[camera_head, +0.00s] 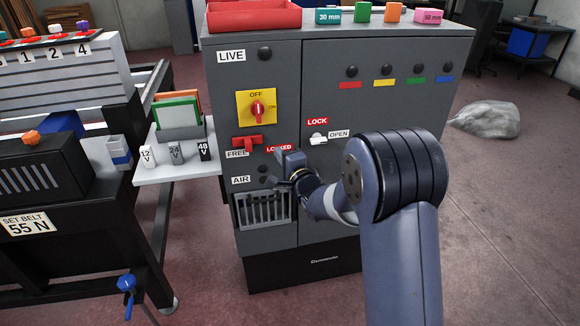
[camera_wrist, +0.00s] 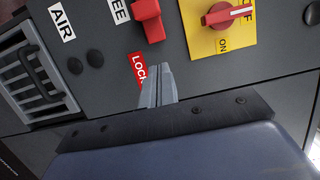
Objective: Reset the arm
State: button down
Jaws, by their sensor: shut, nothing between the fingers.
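My arm reaches in from the lower right in the head view. My gripper (camera_head: 290,158) is in front of the grey cabinet (camera_head: 270,70), near the red LOCKED label. In the wrist view my gripper (camera_wrist: 167,72) has its two grey fingers together, with nothing between them. The fingertips cover part of the red label (camera_wrist: 138,68); I cannot tell whether they touch the panel. A red latch handle (camera_head: 247,142) sits at the FREE label, left of my gripper. It also shows in the wrist view (camera_wrist: 149,20).
A yellow switch plate with a red knob (camera_head: 257,107) is above my gripper. A white handle (camera_head: 318,139) is to its right, by OPEN. A vent grille (camera_head: 264,208) is below. A side shelf (camera_head: 160,168) with weights stands left.

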jog(key=shift+v, duration=2.45)
